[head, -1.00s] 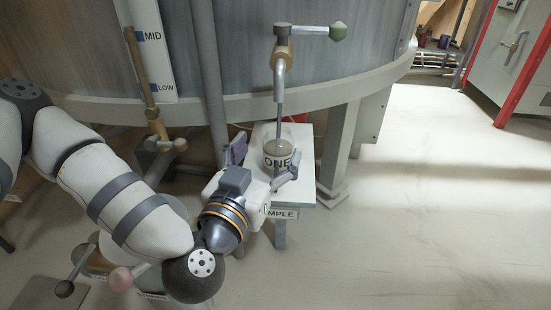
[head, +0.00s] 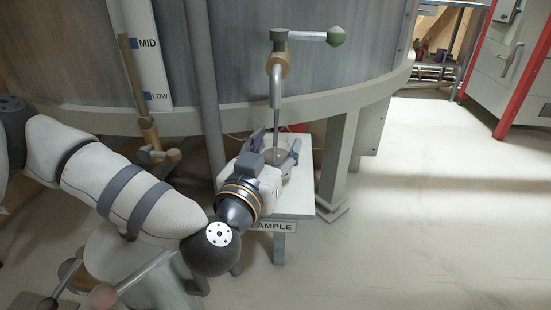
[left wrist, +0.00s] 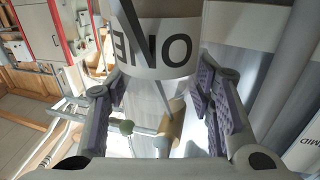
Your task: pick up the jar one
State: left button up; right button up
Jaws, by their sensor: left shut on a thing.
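Jar one (head: 275,158), a pale round jar with a dark "ONE" label, stands on the small light sample table (head: 297,203) under the tap spout. In the head view my left gripper (head: 275,147) has its fingers on either side of the jar and hides much of its label. In the left wrist view the jar (left wrist: 158,38) shows upside down with its label. The purple-padded fingers (left wrist: 160,85) are on both sides of it, and the left gripper is shut on it. My right gripper is in neither view.
A tap (head: 277,68) with a green-tipped lever and a thin spout hangs directly above the jar. The big grey mixer tank (head: 235,60) and its support leg (head: 337,160) stand close behind and to the right. The floor at right (head: 430,220) is clear.

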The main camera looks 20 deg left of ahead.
pick_arm(q)
jog(key=shift+r+p, duration=1.05)
jog(key=shift+r, duration=0.85)
jog(key=s+p, duration=0.7)
jog(key=s, duration=1.1)
jog(key=shift+d+f+p, duration=0.15)
jog(key=shift+f+p, duration=0.05)
jog(key=shift+p, duration=0.2)
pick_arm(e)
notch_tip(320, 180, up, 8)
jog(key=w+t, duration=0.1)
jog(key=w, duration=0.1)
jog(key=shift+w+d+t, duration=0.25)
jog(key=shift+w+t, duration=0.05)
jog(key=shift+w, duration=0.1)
